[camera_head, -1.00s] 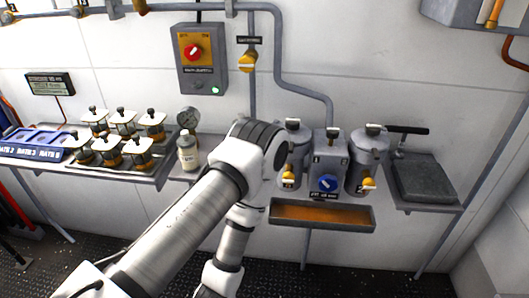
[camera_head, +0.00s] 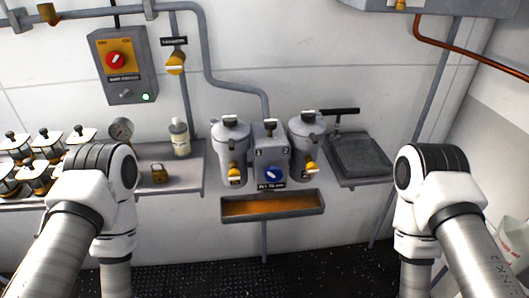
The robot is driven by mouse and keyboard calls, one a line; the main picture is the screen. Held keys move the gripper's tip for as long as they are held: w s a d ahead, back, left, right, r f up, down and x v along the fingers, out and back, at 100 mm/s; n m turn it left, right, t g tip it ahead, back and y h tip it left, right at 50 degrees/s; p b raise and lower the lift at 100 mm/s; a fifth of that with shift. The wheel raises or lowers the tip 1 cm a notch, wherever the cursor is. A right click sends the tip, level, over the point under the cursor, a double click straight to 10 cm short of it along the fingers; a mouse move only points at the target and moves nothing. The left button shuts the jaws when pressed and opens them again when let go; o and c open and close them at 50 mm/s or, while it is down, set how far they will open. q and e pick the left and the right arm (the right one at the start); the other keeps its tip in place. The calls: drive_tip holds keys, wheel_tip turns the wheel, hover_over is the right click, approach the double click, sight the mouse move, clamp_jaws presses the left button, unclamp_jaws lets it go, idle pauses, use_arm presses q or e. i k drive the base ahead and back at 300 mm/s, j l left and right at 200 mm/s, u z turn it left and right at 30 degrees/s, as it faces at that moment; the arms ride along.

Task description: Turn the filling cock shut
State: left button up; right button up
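A yellow cock (camera_head: 175,63) with a pale crosswise handle sits on a vertical grey pipe, under a small dark label plate (camera_head: 173,41) too small to read with certainty. It is on the wall right of the switch box. Two grey urns (camera_head: 230,140) have yellow taps, one on the left urn (camera_head: 235,170) and one on the right urn (camera_head: 310,167). A blue knob (camera_head: 271,175) sits between them. Both of my arms show at the lower left and lower right, well below the yellow cock. Neither gripper is in view.
A grey switch box (camera_head: 122,66) with a red knob and green lamp hangs left of the cock. A shelf (camera_head: 190,185) holds a bottle (camera_head: 180,138), a gauge (camera_head: 121,129) and several lidded jars. A drip tray (camera_head: 272,206) juts out below the urns. A flat grey plate (camera_head: 362,155) stands right.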

sight(270, 125)
drive_tip(key=j+z, duration=0.45)
drive_tip(key=k+j+z, duration=0.2)
drive_tip(key=z, duration=0.3)
drive_tip(key=k+j+z, duration=0.15)
drive_tip(key=j+z, duration=0.15)
drive_tip(key=z, duration=0.15)
